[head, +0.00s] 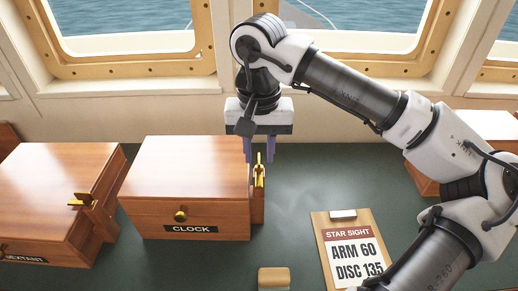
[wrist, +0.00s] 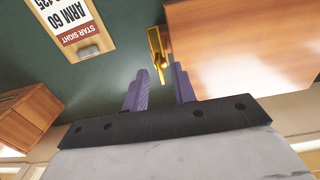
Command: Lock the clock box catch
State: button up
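The wooden clock box (head: 190,172), with a CLOCK label and brass knob, stands closed on the green desk. Its brass catch (head: 259,176) is on the box's right side, with its lever pointing up. My gripper (head: 259,158) points down over the catch, its two purple fingers apart and empty. In the wrist view the brass catch (wrist: 156,48) lies just beyond the fingertips (wrist: 159,70), roughly in line with the gap between them. I cannot tell whether a finger touches it. The box (wrist: 235,45) fills the right of that view.
A sextant box (head: 45,190) with its own brass catch (head: 80,202) stands at left. A clipboard (head: 345,250) reading ARM 60, DISC 135 lies at right. Another wooden box (head: 424,172) is partly behind my arm. A small wooden object (head: 274,278) is at the front. Windows line the back.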

jog(key=shift+f, duration=0.6)
grip_shut()
